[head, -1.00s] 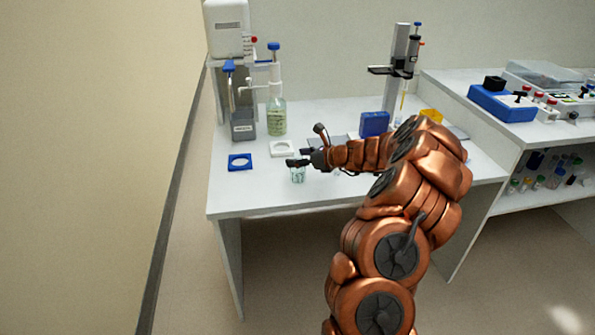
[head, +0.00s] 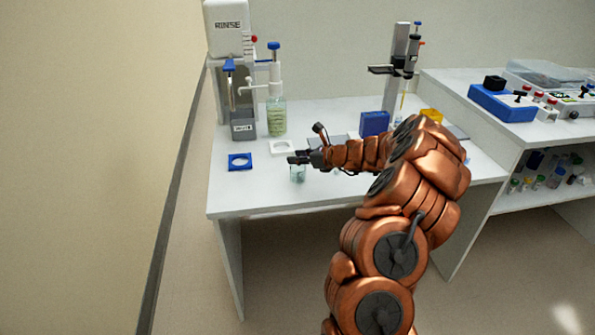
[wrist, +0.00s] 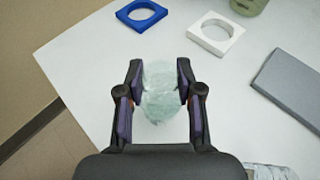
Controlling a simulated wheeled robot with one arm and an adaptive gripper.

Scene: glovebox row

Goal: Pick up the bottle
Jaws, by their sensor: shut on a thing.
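The bottle (head: 297,174) is a small, clear, greenish glass vessel near the front left of the white table (head: 245,203). In the wrist view the bottle (wrist: 162,92) sits between the two dark fingers. My gripper (head: 297,159) comes in from the right at the bottle's upper part. In the wrist view my gripper (wrist: 160,85) is shut on it, with a finger pad on each side. I cannot tell whether the bottle's base touches the table.
A blue square ring (head: 240,162) and a white square ring (head: 283,148) lie behind the bottle. A pump-top bottle (head: 276,115) and a rinse machine (head: 228,28) stand at the back left. A grey slab (wrist: 290,84) lies to the right in the wrist view. The table's front left is clear.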

